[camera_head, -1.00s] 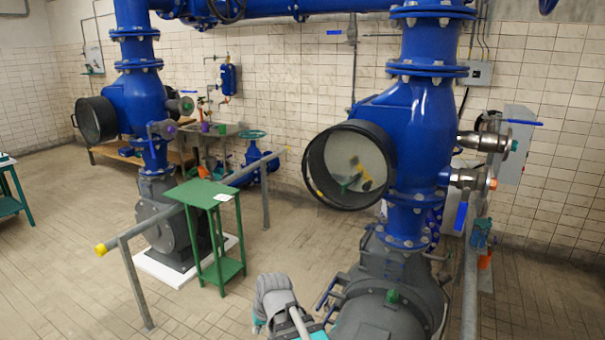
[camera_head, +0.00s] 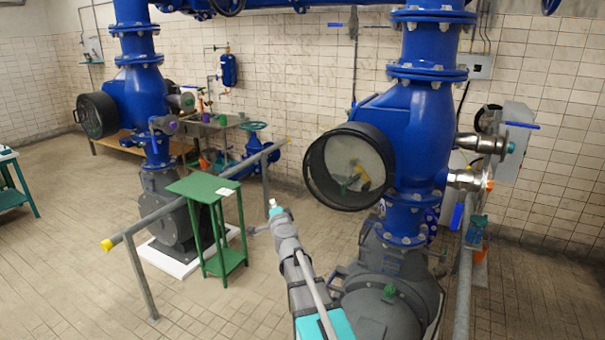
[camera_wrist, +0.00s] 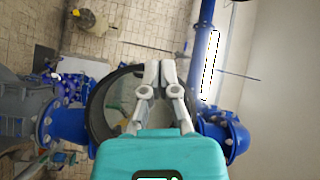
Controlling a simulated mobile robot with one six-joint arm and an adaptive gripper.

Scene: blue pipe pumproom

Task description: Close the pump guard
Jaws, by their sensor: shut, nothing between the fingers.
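The nearest thing that looks like a pump guard is a round black cover (camera_head: 315,165), like a short drum, on the side of the right blue pump (camera_head: 408,130). Its round front faces me and shows a pale disc with dark and yellow shapes; I cannot tell how far it stands open. In the wrist view the black rim (camera_wrist: 97,112) lies behind my gripper. My gripper (camera_wrist: 160,68) has its grey fingers together and empty, overlapping the rim in the picture; contact cannot be told. In the head view my arm rises below and left of the cover.
A green side table (camera_head: 203,187) and a grey rail (camera_head: 215,192) with yellow ends stand to the left. A second blue pump (camera_head: 138,100) has a similar black cover (camera_head: 97,115). Valves (camera_head: 490,143) project at right. Tiled floor (camera_head: 80,250) is clear at front left.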

